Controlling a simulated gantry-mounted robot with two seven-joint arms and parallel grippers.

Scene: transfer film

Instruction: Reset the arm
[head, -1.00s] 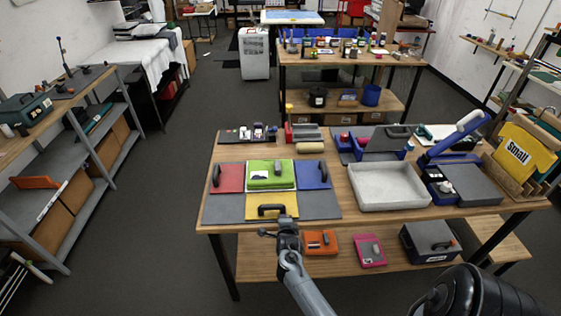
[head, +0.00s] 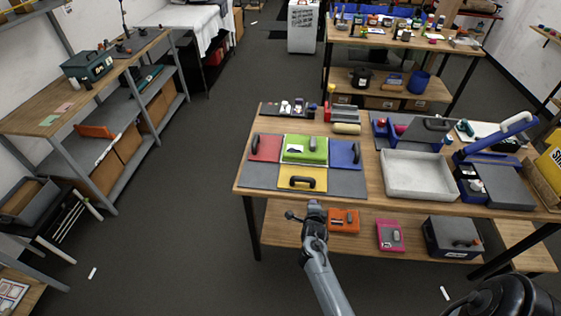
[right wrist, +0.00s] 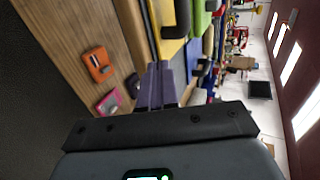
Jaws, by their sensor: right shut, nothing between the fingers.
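My right arm reaches up from the bottom of the head view, and its gripper (head: 314,207) is at the front edge of the central wooden table (head: 400,205). In the right wrist view the two fingers (right wrist: 157,88) are together with nothing between them. In the head view the nearest thing behind the gripper is a yellow panel with a black handle (head: 302,183); I see no contact with it. My left arm and gripper are not in view.
Red (head: 265,147), green (head: 305,149) and blue (head: 345,154) panels lie on the table beside a grey tray (head: 418,174). The lower shelf holds an orange case (head: 343,220), a pink case (head: 390,236) and a dark box (head: 452,237). Open floor (head: 190,235) lies left.

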